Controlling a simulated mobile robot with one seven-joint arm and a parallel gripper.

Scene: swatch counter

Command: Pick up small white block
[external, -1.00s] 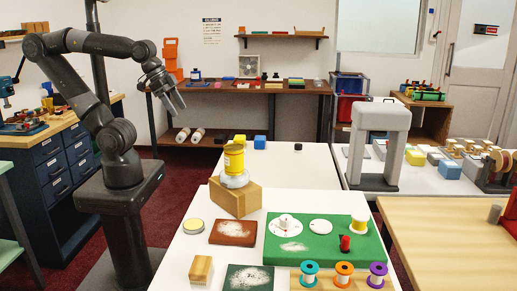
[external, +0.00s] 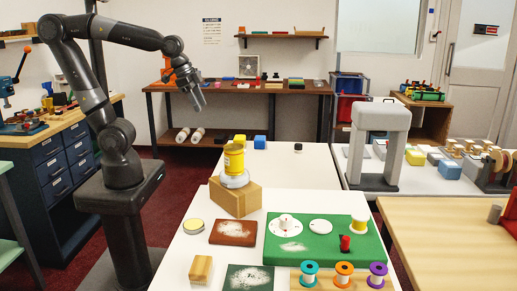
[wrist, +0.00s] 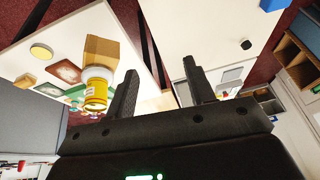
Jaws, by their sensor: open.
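My gripper (external: 199,98) is open and empty, raised in the air left of and above the white tables in the external view. In the wrist view its two dark fingers (wrist: 160,70) are spread with nothing between them. I cannot pick out a small white block with certainty. A small white piece (external: 285,220) sits on a white disc on the green board (external: 330,252), far from my gripper. I cannot tell whether either is the named block.
A yellow spool (external: 234,158) stands on a wooden block (external: 236,198) on the near white table. A yellow block (external: 239,139), a blue block (external: 260,142) and a small black piece (external: 298,147) sit on the table behind. A grey arch (external: 379,142) rises at right.

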